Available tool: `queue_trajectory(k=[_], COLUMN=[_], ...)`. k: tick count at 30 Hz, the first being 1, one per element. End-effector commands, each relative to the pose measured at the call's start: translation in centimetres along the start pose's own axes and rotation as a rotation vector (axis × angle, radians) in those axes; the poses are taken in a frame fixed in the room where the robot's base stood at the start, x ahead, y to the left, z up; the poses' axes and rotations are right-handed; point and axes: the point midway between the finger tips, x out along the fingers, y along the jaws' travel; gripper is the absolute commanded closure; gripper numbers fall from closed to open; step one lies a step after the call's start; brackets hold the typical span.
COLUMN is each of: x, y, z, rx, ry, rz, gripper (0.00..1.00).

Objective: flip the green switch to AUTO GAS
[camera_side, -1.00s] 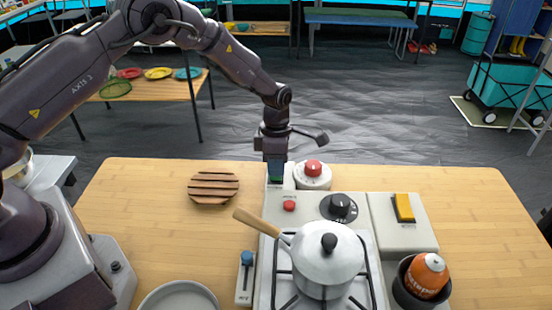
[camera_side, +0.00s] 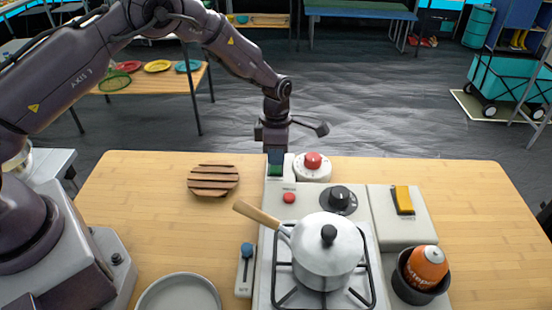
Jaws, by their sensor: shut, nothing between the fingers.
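The green switch (camera_side: 275,170) sits on a pale housing at the back left corner of the stove unit (camera_side: 262,272). Its label and exact tilt are too small to read. My gripper (camera_side: 276,158) is shut and empty, pointing down right at the switch. The fingertips partly cover the far side of the switch, and I cannot tell whether they touch it.
A red knob (camera_side: 313,160) on a white base stands close to the right of the switch. A red button (camera_side: 289,198), a black knob (camera_side: 340,194), a yellow switch (camera_side: 403,199) and a blue slider (camera_side: 246,250) are nearby. A pot (camera_side: 325,250) covers the burner. A wooden trivet (camera_side: 213,180) lies left.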

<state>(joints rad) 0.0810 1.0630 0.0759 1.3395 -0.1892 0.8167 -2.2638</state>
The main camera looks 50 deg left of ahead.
Motion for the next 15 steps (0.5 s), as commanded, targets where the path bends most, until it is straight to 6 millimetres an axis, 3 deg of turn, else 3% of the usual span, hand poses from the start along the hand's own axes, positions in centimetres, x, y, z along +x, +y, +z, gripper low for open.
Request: queue_trajectory(k=[11, 15], x=[-0.2, -1.3], y=[0.2, 0.0], z=[0.0, 0.0], rx=[0.001, 0.002], ry=[0.000, -0.001], rz=[0.000, 0.002], gripper=[1.00, 1.00])
